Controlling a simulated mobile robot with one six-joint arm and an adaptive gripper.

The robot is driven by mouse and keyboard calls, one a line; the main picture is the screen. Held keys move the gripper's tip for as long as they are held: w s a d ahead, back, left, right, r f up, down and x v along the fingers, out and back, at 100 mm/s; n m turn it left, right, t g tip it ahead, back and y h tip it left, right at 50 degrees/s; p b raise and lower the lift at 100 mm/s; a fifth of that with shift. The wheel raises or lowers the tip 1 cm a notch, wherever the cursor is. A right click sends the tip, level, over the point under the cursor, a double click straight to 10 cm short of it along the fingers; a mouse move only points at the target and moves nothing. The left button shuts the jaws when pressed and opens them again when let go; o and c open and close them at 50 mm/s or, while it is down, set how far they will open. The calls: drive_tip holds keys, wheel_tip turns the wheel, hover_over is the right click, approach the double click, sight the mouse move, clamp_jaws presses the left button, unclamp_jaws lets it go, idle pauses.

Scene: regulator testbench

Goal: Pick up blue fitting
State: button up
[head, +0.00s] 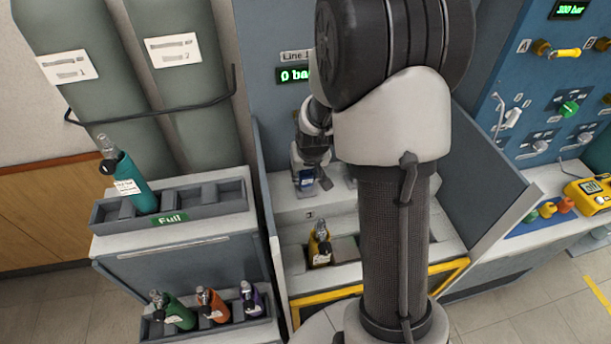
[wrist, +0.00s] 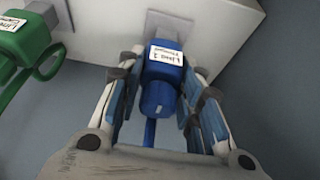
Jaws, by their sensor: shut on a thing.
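The blue fitting (wrist: 160,95) is in the middle of the wrist view, with a white label on its upper part and a thin blue piece below. My gripper (wrist: 165,108) is shut on it, one finger on each side. The fitting's far end is at a grey plate on a pale block; I cannot tell whether it is attached there. In the head view the blue fitting (head: 306,178) shows small at my gripper (head: 311,172), above a pale ledge. My arm hides part of the bench there.
A green fitting with a loop (wrist: 28,50) is beside the blue one. A yellow bottle (head: 319,243) stands in the bench slot below. A teal bottle (head: 135,183) stands in the "Full" rack, with several bottles lower down. Side panels (head: 495,235) flank the bench.

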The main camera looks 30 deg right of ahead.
drive_tip(key=c, duration=0.5)
drive_tip(key=shift+c, duration=0.2)
wheel_tip(320, 180, up, 20)
drive_tip(key=p, duration=0.6)
